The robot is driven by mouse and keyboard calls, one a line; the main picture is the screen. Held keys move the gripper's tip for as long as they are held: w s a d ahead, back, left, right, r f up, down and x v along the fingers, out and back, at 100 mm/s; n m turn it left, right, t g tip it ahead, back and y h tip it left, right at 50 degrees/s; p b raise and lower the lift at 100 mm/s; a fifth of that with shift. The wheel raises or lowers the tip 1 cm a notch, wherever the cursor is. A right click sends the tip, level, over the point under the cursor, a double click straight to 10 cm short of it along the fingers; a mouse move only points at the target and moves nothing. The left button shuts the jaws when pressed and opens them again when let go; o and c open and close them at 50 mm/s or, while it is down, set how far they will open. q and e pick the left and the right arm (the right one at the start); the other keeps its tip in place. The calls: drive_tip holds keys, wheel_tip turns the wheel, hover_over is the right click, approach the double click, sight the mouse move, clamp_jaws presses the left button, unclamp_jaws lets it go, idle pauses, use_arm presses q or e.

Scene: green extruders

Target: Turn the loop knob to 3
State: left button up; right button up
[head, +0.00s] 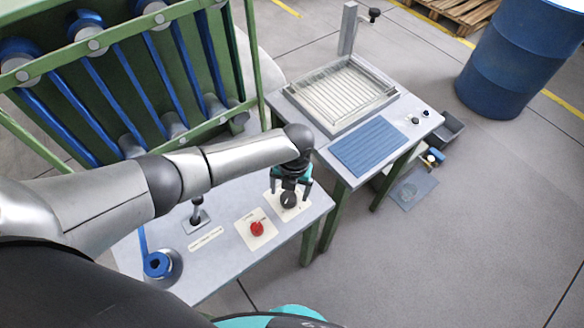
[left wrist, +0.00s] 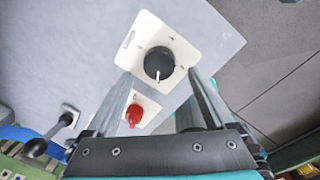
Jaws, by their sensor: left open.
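The loop knob (head: 289,199) is a round black dial on a pale square plate at the right end of the grey panel table. In the left wrist view the black knob (left wrist: 159,63) has a white pointer line toward the picture's bottom, and the plate's marks are too small to read. My left gripper (head: 291,188) is above the knob, fingers pointing down. In the left wrist view its two fingers (left wrist: 160,85) are apart, with the knob ahead between their tips. I see no finger touching the knob. My right gripper is not in view.
A red knob (head: 257,229) on its own plate sits left of the black knob, and it shows in the left wrist view (left wrist: 134,115). A lever (head: 197,212) and a blue spool (head: 158,265) are farther left. A second table with a blue ribbed mat (head: 370,146) stands at right.

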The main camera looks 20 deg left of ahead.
sight(293, 199)
use_arm(q)
wheel_tip(293, 199, up, 12)
drive_tip(key=p, duration=0.2)
drive_tip(key=shift+d, duration=0.4)
